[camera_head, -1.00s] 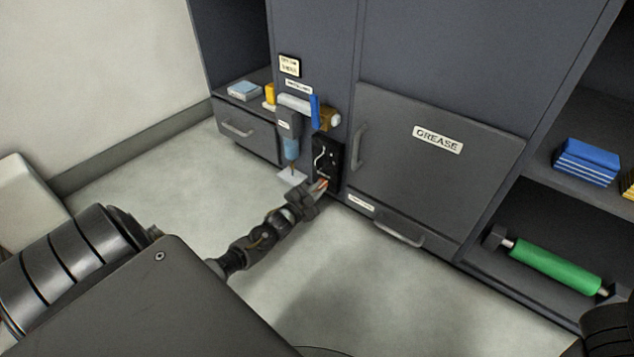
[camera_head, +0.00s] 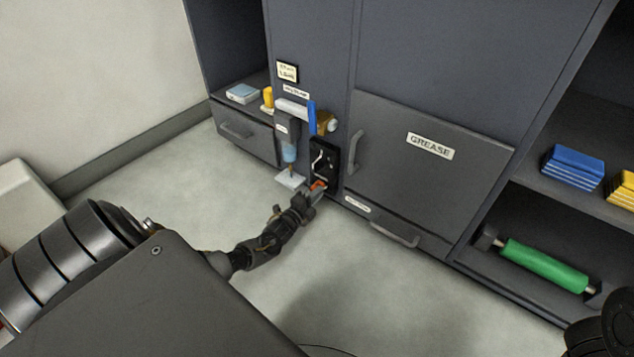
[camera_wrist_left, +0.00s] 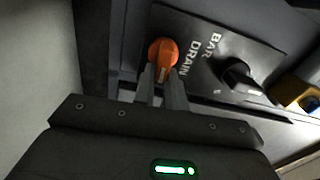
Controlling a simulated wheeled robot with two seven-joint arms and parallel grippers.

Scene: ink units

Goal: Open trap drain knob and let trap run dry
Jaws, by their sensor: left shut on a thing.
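The orange drain knob (camera_wrist_left: 163,54) sits on a black panel (camera_wrist_left: 205,70) lettered DRAIN and BAR. In the left wrist view the fingers of my left gripper (camera_wrist_left: 162,82) are closed on the knob. In the head view my left gripper (camera_head: 314,194) reaches the foot of the panel (camera_head: 324,158), with the orange knob (camera_head: 319,184) at its fingertips. The trap (camera_head: 289,143) stands left of the panel, with a pale blue bowl above a small white pad (camera_head: 290,180). How much liquid the bowl holds cannot be told. My right gripper does not show.
A black knob (camera_wrist_left: 240,75) is on the same panel beside the orange one. The GREASE door (camera_head: 430,165) and its handle (camera_head: 355,152) are to the right. A green cylinder (camera_head: 545,265) lies on the lower right shelf. The floor in front is clear.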

